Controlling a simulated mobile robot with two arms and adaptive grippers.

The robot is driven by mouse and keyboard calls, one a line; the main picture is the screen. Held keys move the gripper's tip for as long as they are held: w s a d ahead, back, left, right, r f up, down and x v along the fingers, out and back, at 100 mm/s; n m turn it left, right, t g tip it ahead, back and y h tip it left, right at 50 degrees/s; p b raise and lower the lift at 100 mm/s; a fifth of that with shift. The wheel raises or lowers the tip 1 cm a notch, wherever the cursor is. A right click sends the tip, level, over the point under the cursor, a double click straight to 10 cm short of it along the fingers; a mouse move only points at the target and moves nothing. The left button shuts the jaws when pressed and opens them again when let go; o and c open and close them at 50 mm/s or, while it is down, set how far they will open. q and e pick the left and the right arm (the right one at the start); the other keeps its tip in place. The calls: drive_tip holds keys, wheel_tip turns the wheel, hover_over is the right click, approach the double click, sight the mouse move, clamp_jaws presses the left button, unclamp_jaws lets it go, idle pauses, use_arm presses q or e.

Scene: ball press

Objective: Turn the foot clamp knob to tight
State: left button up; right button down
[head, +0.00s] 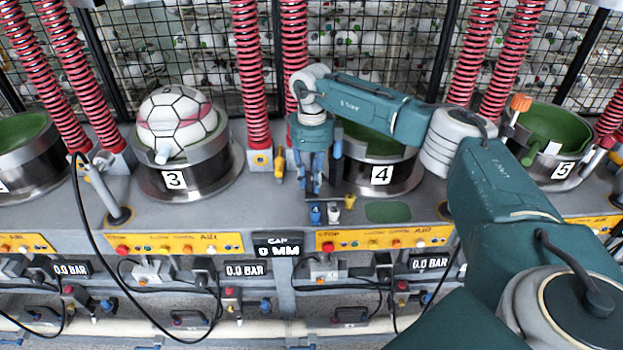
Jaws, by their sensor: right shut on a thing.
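My right gripper (316,186) reaches down between press stations 3 and 4, its blue fingers pointing at the grey bench top. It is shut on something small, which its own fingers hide. I cannot make out whether that is the foot clamp knob, nor how that knob is turned. A small blue piece (316,214) shows just below the fingertips, with a white piece (334,213) and a yellow piece (350,202) to its right. My left gripper is not in view.
Station 3 (185,183) holds a white paneled ball (175,122). Station 4 (400,178) stands close right of my gripper, partly behind my arm. Red springs (250,80) rise behind. A black cable (83,235) hangs at left. Yellow control panels (175,244) line the front edge.

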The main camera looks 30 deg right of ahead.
sight(312, 177)
drive_tip(key=shift+d+r, duration=0.1)
drive_tip(key=c, duration=1.5)
unclamp_jaws()
drive_tip(key=shift+o, duration=0.2)
wheel_tip(312, 177, up, 12)
